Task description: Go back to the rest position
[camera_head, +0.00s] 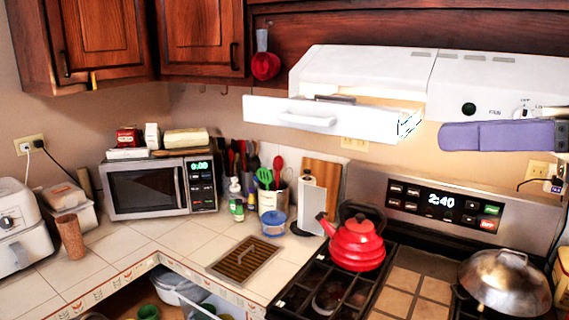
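I cannot clearly make out either gripper in the head view. A blue-purple, elongated shape (500,136) with a rounded left end reaches in from the right edge, in front of the lower part of the range hood. I cannot tell whether it belongs to my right arm and gripper or is a thing of the kitchen. No fingers or gap between fingers can be seen on it. Nothing of my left arm or gripper shows.
The white range hood (380,75) has a white drawer-like front (262,112) jutting out at its left. Below stand a red kettle (357,247) and a silver domed lid (505,284) on the stove. A microwave (145,190) stands left. Some tiled counter (150,238) is clear.

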